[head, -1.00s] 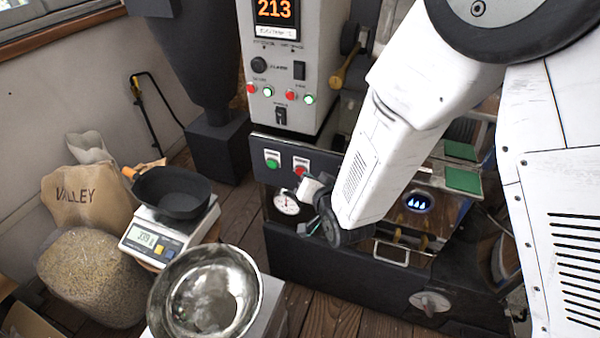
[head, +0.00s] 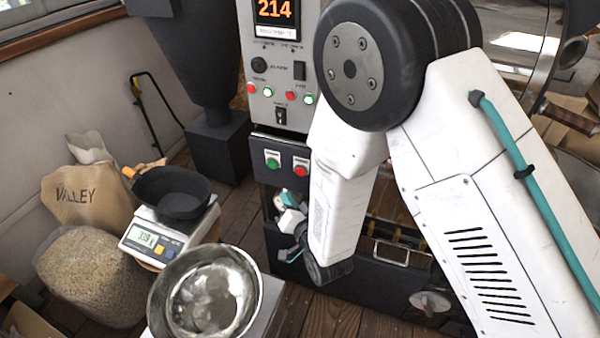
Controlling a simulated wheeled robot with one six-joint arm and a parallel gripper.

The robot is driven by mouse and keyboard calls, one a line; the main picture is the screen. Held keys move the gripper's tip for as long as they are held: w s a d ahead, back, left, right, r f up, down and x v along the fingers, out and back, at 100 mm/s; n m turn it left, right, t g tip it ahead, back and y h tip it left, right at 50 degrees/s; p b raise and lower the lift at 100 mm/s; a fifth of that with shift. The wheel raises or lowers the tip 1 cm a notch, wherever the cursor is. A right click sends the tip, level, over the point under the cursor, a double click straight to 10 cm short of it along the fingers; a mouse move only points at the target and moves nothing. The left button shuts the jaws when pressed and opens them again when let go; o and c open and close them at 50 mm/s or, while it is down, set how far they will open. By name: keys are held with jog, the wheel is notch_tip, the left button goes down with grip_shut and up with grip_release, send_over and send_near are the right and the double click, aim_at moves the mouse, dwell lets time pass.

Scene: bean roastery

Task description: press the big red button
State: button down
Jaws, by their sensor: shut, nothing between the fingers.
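The big red button (head: 300,171) is on a small white plate on the dark front panel (head: 285,150) of the roaster, right of a green button (head: 272,163). It shows in full, close to the left edge of my white forearm. My gripper (head: 282,199) is small and partly hidden in the head view, low in front of the panel. It is below and a little left of the red button, apart from it. It is shut and empty; its fingertips are hard to make out.
Small red and green lights (head: 280,94) are on the upper control box, under a display (head: 277,10) reading 214. A steel bowl (head: 205,290), a scale (head: 150,236) with a black pan (head: 172,190), and a bean sack (head: 90,270) stand at the left. Bare floor lies between them and the roaster.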

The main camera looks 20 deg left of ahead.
jog(key=w, duration=0.7)
jog(key=shift+d, duration=0.3)
dwell(1.7)
jog(key=shift+w, duration=0.35)
jog(key=shift+w, duration=0.45)
dwell(0.5)
dwell(0.3)
jog(key=shift+s, duration=0.85)
jog(key=s, duration=0.5)
jog(key=shift+a, duration=0.2)
